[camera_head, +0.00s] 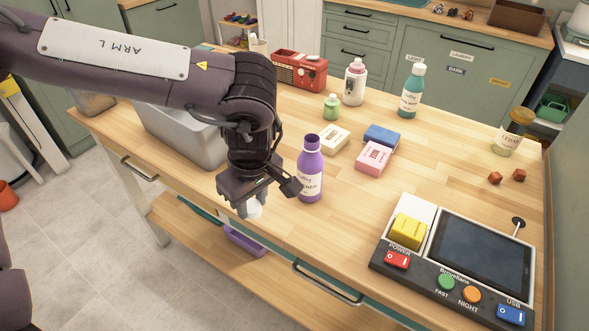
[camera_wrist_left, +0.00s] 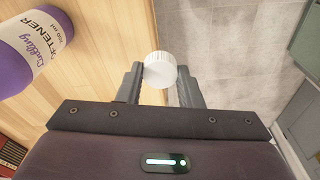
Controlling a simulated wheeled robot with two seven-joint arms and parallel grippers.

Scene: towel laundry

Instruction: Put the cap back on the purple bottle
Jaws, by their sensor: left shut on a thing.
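The purple bottle (camera_head: 310,170) stands upright and uncapped on the wooden table, with a dark open mouth at its top. It also shows at the top left of the left wrist view (camera_wrist_left: 35,50). My left gripper (camera_head: 247,207) is shut on a white ribbed cap (camera_wrist_left: 160,70). It holds the cap in front of and to the left of the bottle, near the table's front edge, apart from the bottle. The cap also shows just under the fingers in the head view (camera_head: 255,209). My right gripper is not in view.
Near the bottle lie a cream box (camera_head: 335,140), a pink box (camera_head: 373,158) and a blue block (camera_head: 382,136). A small green bottle (camera_head: 331,107), a white bottle (camera_head: 355,82) and a teal bottle (camera_head: 411,92) stand behind. A grey bin (camera_head: 185,135) is left; a control panel (camera_head: 465,255) is front right.

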